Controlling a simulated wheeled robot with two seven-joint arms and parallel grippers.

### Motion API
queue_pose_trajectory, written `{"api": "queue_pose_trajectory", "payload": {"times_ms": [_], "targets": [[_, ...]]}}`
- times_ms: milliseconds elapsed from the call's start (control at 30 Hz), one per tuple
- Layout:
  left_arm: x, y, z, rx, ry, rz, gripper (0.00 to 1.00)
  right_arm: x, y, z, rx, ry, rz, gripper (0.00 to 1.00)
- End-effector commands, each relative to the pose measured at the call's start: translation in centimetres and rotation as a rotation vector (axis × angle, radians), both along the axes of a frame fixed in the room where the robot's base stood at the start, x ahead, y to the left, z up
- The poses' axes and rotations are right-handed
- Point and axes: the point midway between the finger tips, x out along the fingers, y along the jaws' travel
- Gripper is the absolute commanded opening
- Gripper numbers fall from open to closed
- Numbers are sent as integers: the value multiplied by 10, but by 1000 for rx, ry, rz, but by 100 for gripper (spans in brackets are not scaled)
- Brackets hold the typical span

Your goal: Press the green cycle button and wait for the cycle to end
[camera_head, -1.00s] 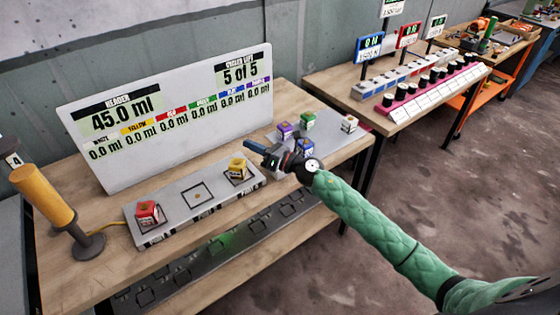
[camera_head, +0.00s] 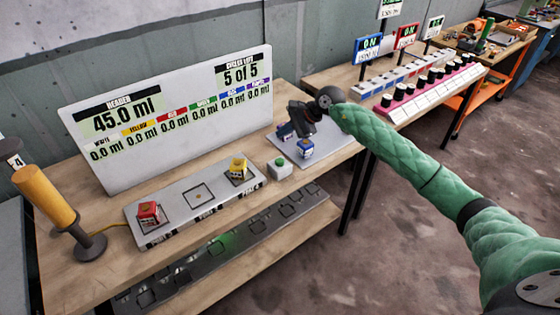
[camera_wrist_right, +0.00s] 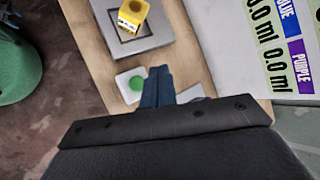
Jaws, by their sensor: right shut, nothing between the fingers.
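The green button (camera_head: 279,167) sits on a small pale box at the front edge of the table, right of the grey platform. It also shows in the right wrist view (camera_wrist_right: 137,83), just left of my fingertips. My right gripper (camera_head: 284,132) is shut and empty, above the grey pad behind the button and apart from the button. Its blue fingers show in the wrist view (camera_wrist_right: 158,72). The display board (camera_head: 170,125) reads HEADER 45.0 ml, CYCLES LEFT 5 of 5, and 0.0 ml under each colour. My left gripper is not in view.
A red cube (camera_head: 149,212) and a yellow cube (camera_head: 238,168) stand on the grey platform (camera_head: 176,206), its middle square empty. A blue cube (camera_head: 305,149) stands on the grey pad (camera_head: 328,150); my arm covers part of that pad. An orange beacon (camera_head: 44,194) stands at left.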

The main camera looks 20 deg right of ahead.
Motion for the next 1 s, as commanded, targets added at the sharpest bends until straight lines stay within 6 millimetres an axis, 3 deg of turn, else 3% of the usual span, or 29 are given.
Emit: {"api": "queue_pose_trajectory", "payload": {"times_ms": [367, 700, 1000], "targets": [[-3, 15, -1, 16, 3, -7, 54, 0, 1, -3, 2, 2, 0, 0], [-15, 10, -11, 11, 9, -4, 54, -1, 1, -33, 4, 5, -1, 0], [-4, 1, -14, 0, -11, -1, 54, -1, 1, -56, 4, 3, -1, 0]]}}
